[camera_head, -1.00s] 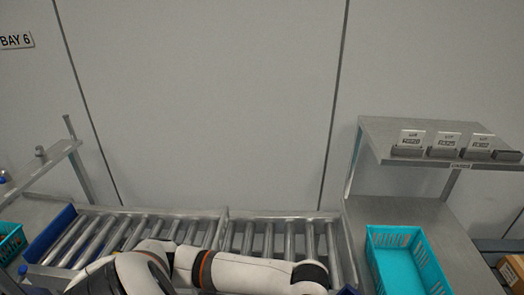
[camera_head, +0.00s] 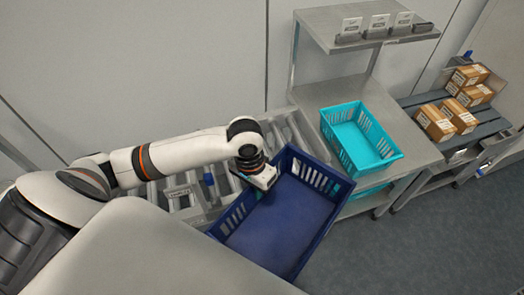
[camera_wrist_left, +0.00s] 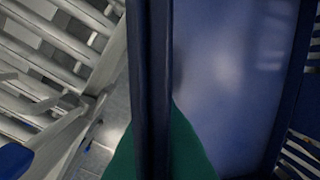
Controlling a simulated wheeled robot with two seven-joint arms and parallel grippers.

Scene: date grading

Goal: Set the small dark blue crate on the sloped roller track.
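The dark blue crate (camera_head: 275,235), empty with slotted end walls, is in the lower middle of the head view, beside and partly in front of the roller track. My left gripper (camera_head: 264,181) is at the crate's track-side wall. In the left wrist view the crate's wall (camera_wrist_left: 150,60) runs between green fingertips (camera_wrist_left: 160,150), which appear closed on it. The crate's floor (camera_wrist_left: 225,90) is bare there. The roller track (camera_head: 208,212) lies behind and under my left arm; its rollers (camera_wrist_left: 50,45) also show in the left wrist view. My right gripper is not in view.
A turquoise crate (camera_head: 384,157) stands empty on a metal table right of the track, under a shelf (camera_head: 350,28) with small cards. Several cartons (camera_head: 436,123) lie on a dark slatted rack farther right. The floor (camera_head: 440,230) at lower right is clear.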

